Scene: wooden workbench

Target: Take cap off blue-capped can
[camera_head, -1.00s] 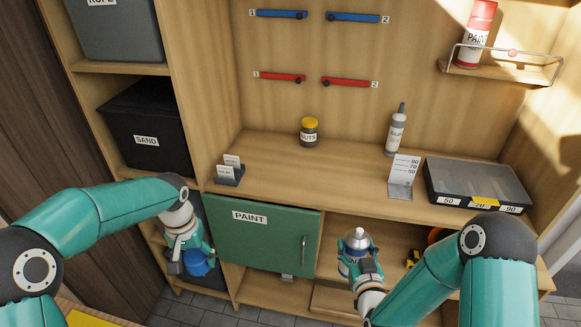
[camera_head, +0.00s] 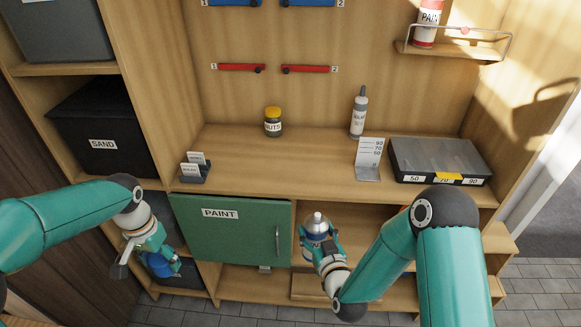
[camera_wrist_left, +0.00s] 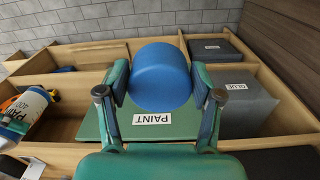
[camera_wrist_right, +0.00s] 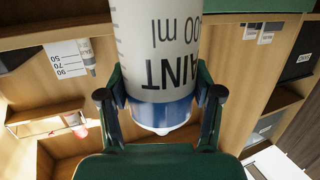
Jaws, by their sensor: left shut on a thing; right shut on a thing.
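The paint can (camera_head: 316,228) is in my right gripper (camera_head: 322,250), in front of the workbench. In the right wrist view the gripper is shut around the white can (camera_wrist_right: 158,70) with its blue band (camera_wrist_right: 160,112). The can's silver top with a nozzle is bare in the head view. My left gripper (camera_head: 150,250) is at the left, shut on the blue cap (camera_head: 162,264). The cap (camera_wrist_left: 161,78) sits between the fingers in the left wrist view. Cap and can are well apart.
A green PAINT door (camera_head: 235,235) is closed below the worktop (camera_head: 270,155). On top stand a yellow-lidded jar (camera_head: 273,122), a glue bottle (camera_head: 358,113), a height gauge (camera_head: 369,160) and a grey tray (camera_head: 440,160). A red paint can (camera_head: 427,22) stands on the wall rack.

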